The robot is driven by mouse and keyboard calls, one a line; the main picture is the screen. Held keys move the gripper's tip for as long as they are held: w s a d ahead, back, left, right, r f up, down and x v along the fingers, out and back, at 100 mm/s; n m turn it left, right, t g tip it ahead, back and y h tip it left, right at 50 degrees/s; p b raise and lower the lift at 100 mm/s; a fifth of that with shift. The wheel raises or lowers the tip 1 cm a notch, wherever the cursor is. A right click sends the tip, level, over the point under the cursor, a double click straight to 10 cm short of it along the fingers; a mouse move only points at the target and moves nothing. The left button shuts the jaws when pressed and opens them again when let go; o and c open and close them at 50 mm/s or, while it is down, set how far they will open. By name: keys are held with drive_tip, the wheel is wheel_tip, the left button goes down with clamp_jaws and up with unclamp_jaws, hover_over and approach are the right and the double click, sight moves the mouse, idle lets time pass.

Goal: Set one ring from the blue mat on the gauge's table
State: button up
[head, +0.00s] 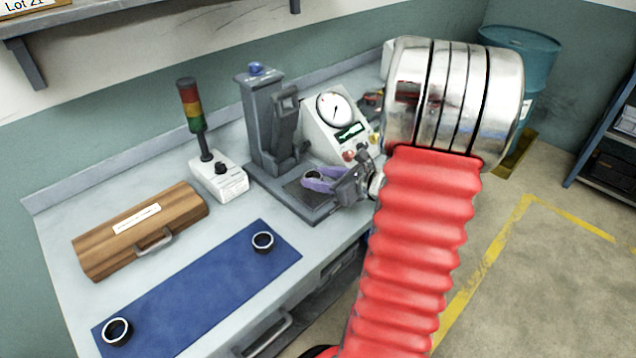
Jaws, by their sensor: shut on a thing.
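The blue mat (200,290) lies on the bench at the left. Two dark rings with pale rims lie on it, one near its right end (263,242) and one near its left end (116,331). The grey gauge (264,125) stands behind, with a column and a flat base (310,208).
A dial box (338,122) stands right of the gauge. A signal lamp (192,110) on a white box (219,180) stands left of it. A wooden case (140,230) lies behind the mat. A teal drum (520,55) stands beyond my arm.

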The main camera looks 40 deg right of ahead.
drive_tip(key=shift+f, duration=0.75)
drive_tip(key=o, duration=1.1)
drive_tip(key=shift+f, duration=0.1)
drive_tip(key=shift+o, duration=0.2)
drive_tip(key=shift+s+r, duration=0.2)
drive_tip(key=shift+r, duration=0.05)
drive_tip(key=v, duration=1.1)
drive_tip(key=shift+s, duration=0.25)
